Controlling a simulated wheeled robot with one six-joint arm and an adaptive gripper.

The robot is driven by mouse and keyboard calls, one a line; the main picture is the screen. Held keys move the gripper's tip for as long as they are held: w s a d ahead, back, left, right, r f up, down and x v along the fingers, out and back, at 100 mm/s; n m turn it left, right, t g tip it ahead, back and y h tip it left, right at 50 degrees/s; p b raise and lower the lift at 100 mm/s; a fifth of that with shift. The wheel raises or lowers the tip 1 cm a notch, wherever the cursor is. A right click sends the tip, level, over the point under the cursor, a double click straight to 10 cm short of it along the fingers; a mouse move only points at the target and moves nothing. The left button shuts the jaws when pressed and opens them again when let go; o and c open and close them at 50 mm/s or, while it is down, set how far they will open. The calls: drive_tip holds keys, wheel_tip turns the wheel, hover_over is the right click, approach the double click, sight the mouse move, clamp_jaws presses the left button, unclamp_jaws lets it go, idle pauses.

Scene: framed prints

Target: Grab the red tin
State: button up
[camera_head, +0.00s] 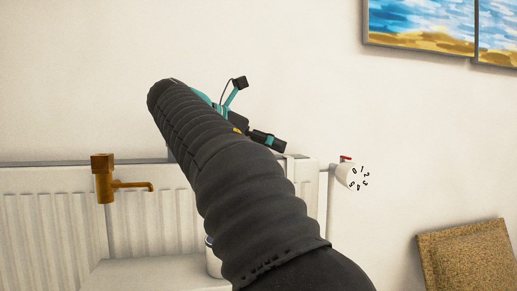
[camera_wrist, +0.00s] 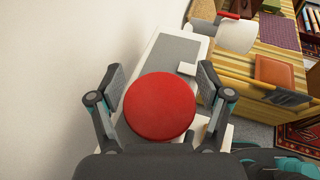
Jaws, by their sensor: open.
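The red tin (camera_wrist: 160,106) shows in the wrist view as a round red top seen from above. My gripper (camera_wrist: 161,82) is open, with one finger on each side of the red top. A gap shows between the top and each fingertip, and I cannot tell how far below the fingers the tin is. In the head view my dark sleeved arm crosses the middle, and the red tin is not visible there.
A white radiator (camera_head: 45,225) runs along the wall, with a brass tap (camera_head: 103,180) and a numbered white valve (camera_head: 352,175) near it. A brown speckled board (camera_head: 465,258) leans at lower right. Framed prints (camera_head: 415,22) hang above. The wrist view shows a striped wooden surface (camera_wrist: 265,62).

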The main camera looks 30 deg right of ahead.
drive_tip(key=c, duration=1.3)
drive_tip(key=shift+o, duration=0.2)
drive_tip(key=shift+r, duration=0.1)
